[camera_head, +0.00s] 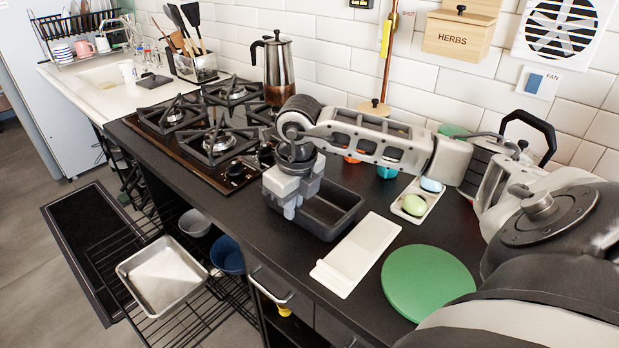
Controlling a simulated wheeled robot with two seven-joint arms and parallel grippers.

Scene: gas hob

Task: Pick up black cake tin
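The black cake tin (345,213), a dark rectangular pan, lies on the black counter right of the hob. My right gripper (289,209) reaches in from the right and points down at the tin's left end. Its fingers overlap the tin's left rim in the picture, and the gripper hides that corner. I cannot tell whether the fingers are parted or closed on the rim. My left gripper is not in view.
A white rectangular board (356,252), a green round board (428,283) and a small white tray (416,199) with egg-like items lie to the right. The gas hob (190,125) holds a moka pot (279,60). Below, an open oven rack holds a metal tray (162,275).

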